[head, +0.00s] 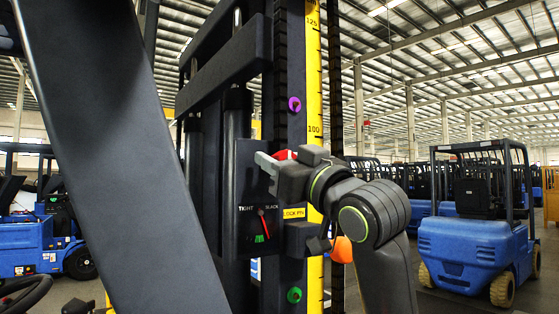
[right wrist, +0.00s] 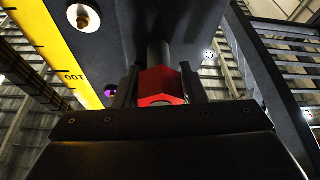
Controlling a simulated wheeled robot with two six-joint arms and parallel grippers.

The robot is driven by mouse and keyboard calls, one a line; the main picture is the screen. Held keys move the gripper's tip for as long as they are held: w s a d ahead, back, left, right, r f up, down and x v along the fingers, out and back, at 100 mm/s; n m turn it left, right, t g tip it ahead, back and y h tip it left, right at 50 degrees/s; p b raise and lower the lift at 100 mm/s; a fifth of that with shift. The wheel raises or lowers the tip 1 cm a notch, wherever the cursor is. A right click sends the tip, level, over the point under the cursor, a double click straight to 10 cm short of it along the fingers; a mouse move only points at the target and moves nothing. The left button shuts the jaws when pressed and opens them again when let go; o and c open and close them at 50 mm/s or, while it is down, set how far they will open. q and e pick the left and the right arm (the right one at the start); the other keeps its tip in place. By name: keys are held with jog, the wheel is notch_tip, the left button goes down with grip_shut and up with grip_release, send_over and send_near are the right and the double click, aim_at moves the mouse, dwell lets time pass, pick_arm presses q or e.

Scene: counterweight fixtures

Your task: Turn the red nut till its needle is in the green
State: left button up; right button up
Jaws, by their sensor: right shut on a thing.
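The red nut (head: 284,155) sits on the dark mast, mostly hidden by my right gripper (head: 277,165) in the head view. In the right wrist view the red nut (right wrist: 160,84) sits on a dark shaft between the two fingers of my right gripper (right wrist: 160,92), which is shut on it. Below, a black dial plate (head: 258,222) reads TIGHT at left and SLACK at right. Its red needle (head: 265,224) slants down to the right, its lower end beside the green mark (head: 260,238), apparently just right of it. My left gripper is not in view.
A purple knob (head: 294,104) is above and a green knob (head: 294,295) below on the mast, near a yellow scale (head: 314,90). A LOCK PIN label (head: 294,213) and an orange ball (head: 342,250) are near my right arm. A wide dark beam (head: 120,150) crosses the left foreground.

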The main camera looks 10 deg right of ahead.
jog(key=shift+m, duration=0.3)
jog(key=m+h+b, duration=0.1)
jog(key=m+h, duration=0.1)
jog(key=m, duration=0.1)
jog(key=shift+m+t+b, duration=0.3)
jog(key=shift+m+t, duration=0.1)
jog(key=m+h+b, duration=0.1)
jog(key=m+h, duration=0.1)
jog(key=m, duration=0.2)
jog(key=shift+d, duration=0.1)
jog(key=m+h, duration=0.2)
jog(key=m, duration=0.1)
jog(key=shift+m+b, duration=0.3)
jog(key=shift+b, duration=0.05)
jog(key=shift+d+m+h, duration=0.15)
jog(key=shift+m+h, duration=0.65)
jog(key=shift+m, duration=1.1)
jog(key=o, duration=1)
